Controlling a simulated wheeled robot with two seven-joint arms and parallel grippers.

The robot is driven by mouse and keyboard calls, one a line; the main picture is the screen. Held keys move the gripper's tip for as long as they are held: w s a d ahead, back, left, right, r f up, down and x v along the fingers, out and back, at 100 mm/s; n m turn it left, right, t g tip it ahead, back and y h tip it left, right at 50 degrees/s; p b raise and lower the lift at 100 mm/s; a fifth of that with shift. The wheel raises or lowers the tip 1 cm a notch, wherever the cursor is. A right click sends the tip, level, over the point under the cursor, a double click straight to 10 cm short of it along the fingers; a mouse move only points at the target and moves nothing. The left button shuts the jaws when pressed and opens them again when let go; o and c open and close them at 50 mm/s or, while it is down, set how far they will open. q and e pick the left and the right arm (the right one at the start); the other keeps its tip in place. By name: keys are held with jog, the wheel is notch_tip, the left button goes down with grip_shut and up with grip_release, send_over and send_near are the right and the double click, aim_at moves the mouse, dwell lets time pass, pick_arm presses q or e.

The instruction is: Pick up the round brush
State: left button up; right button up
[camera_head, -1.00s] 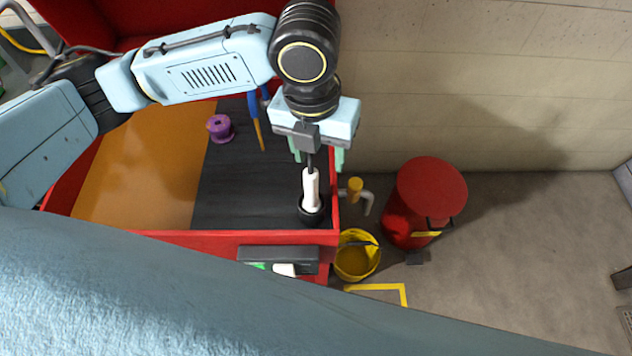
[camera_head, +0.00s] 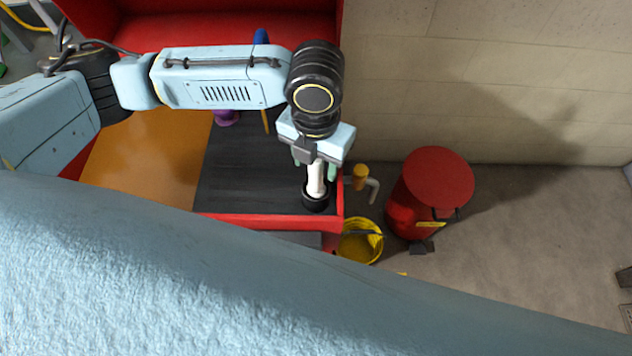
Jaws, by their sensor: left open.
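The round brush (camera_head: 317,178), with a white upright handle and a wide black round base, stands on the dark mat at the right front corner of the red cart. My left gripper (camera_head: 315,170) points down right over it. Its pale green fingertips are apart, one on each side of the handle's upper part. The top of the handle is hidden by the gripper body. I cannot tell whether a finger touches it. My right gripper is not in view.
A purple spool (camera_head: 227,118) and a blue and yellow tool (camera_head: 265,118) are partly hidden behind my left arm. The cart's red rim (camera_head: 270,221) is close to the brush. A yellow bucket (camera_head: 360,243) and red bin (camera_head: 432,190) stand right of the cart.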

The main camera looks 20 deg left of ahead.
aim_at(316, 181)
pick_arm(q)
notch_tip(316, 181, down, 3)
jog(key=shift+s+f, duration=0.1)
jog(key=shift+f, duration=0.1)
jog(key=c, duration=1.1)
